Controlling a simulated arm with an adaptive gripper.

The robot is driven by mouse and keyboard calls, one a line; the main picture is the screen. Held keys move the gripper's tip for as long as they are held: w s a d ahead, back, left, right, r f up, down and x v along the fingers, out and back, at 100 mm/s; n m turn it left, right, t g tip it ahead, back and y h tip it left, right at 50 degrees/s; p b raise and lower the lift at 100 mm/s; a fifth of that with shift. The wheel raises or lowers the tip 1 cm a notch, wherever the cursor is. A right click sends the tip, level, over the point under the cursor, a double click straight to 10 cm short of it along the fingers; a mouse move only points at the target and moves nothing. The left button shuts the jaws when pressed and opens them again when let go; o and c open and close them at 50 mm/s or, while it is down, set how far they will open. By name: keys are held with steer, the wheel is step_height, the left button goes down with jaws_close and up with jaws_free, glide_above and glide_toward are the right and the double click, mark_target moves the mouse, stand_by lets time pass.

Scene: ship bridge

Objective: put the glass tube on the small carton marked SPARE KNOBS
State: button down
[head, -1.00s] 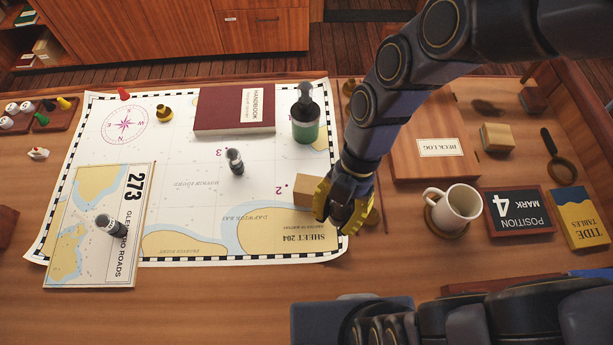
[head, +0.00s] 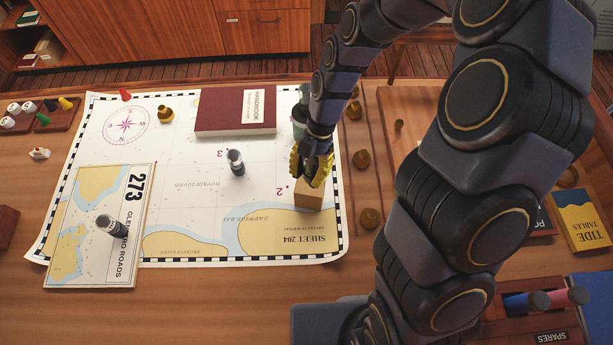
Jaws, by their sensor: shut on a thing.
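A small tan carton (head: 308,198) stands on the lower right part of the chart. Its marking cannot be read in this view. My gripper (head: 312,182), with yellow fingers, points down at the carton's top and covers part of it. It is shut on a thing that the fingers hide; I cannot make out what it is. No glass tube can be clearly made out. Whether the fingers touch the carton cannot be told.
A red handbook (head: 225,110) lies left. Round brass knobs (head: 370,218) are at right. A SPARES rack (head: 535,325) is front right.

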mark_target(307, 179)
steer(key=shift+w+f, duration=0.2)
steer(key=shift+f, duration=1.6)
steer(key=shift+f, duration=0.15)
steer(key=c, duration=0.8)
jaws_free()
